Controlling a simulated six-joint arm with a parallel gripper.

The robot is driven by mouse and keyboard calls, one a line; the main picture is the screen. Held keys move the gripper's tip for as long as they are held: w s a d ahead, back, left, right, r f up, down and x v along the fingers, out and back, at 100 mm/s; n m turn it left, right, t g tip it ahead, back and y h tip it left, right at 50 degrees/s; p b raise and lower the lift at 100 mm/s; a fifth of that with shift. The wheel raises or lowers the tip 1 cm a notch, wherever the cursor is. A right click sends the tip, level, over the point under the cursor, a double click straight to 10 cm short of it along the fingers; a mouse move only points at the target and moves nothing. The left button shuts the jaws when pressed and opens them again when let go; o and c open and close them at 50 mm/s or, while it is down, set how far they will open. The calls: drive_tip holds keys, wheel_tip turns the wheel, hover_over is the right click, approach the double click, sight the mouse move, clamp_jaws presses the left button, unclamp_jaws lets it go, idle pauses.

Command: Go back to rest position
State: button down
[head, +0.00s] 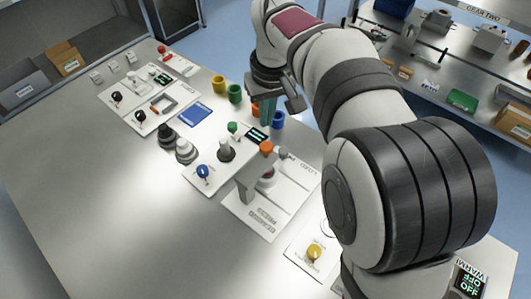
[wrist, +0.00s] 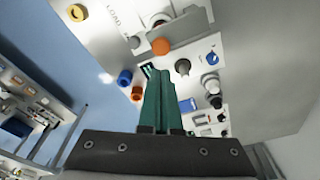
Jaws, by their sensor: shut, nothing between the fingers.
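My gripper (head: 265,112) hangs above the far right edge of the table in the head view, near the cups. Its teal fingers also show in the wrist view (wrist: 166,66), pressed together with nothing between them. The fingers point down in the head view and hide part of the orange cup (head: 257,110). A blue cup (head: 278,119) stands just beside them. I cannot tell how high the fingertips are above the table.
The grey table (head: 90,220) has clear room at the left and front. A press-like stand with an orange knob (head: 266,148), a blue-knobbed panel (head: 203,172) and a yellow knob (head: 314,251) lie nearby. Shelves (head: 455,75) stand at the back right.

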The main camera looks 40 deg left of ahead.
drive_tip(key=shift+r, duration=0.1)
idle(0.3)
drive_tip(key=s+d+r+m, duration=0.15)
drive_tip(key=d+m, duration=0.35)
drive_tip(key=d, duration=0.7)
drive_tip(key=s+d+r+m, duration=0.1)
drive_tip(key=s+d+m, duration=0.3)
drive_tip(key=d, duration=0.9)
drive_tip(key=s+d+f+m+g, duration=0.1)
drive_tip(key=s+d+f+m, duration=0.3)
drive_tip(key=s+d+m, duration=0.4)
drive_tip(key=s+d, duration=0.1)
drive_tip(key=s, duration=0.2)
drive_tip(key=shift+s+f+m, duration=0.3)
drive_tip(key=shift+f, duration=0.1)
